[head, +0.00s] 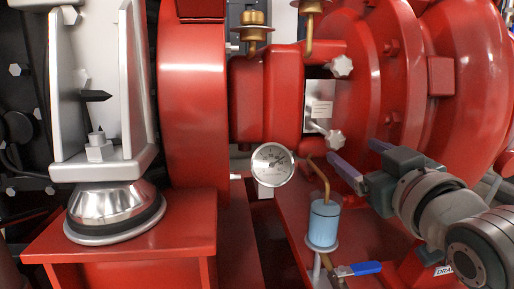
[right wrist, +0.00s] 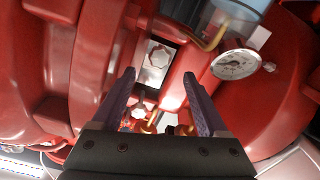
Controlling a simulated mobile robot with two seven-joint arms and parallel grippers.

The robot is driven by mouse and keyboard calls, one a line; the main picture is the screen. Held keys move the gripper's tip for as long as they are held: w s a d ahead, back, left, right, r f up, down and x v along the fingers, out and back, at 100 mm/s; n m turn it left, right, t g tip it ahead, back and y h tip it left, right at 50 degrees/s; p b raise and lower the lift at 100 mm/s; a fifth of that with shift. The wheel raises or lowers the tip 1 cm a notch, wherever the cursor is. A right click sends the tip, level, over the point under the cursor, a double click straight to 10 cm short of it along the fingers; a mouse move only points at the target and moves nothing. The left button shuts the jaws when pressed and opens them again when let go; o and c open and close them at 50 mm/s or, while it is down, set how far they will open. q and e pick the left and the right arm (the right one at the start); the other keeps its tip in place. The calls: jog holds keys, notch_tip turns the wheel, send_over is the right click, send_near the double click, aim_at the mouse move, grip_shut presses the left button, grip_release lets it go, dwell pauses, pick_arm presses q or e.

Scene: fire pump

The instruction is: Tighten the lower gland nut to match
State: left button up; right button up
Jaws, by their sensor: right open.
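The lower gland nut (head: 335,139) is a pale star-shaped knob at the lower right of a plate on the red pump. A similar upper gland nut (head: 341,66) sits above it. My right gripper (head: 350,150) is open and empty, with its fingers pointing at the lower nut from the right. In the right wrist view, which looks inverted, the lower nut (right wrist: 158,57) shows beyond and between the fingertips (right wrist: 158,76), apparently apart from them. My left gripper is out of view.
A round gauge (head: 272,164) is left of the lower nut. A blue cup (head: 323,223) with a brass pipe stands below, beside a blue-handled valve (head: 358,269). A labelled plate (head: 318,105) lies behind the nuts. Large red casings (head: 385,70) flank the space.

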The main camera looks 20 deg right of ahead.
aim_at(337, 141)
jog(key=b+x, duration=0.4)
jog(key=x, duration=0.4)
jog(key=shift+f, duration=0.1)
jog(key=shift+w, duration=0.5)
jog(key=c, duration=0.4)
grip_shut()
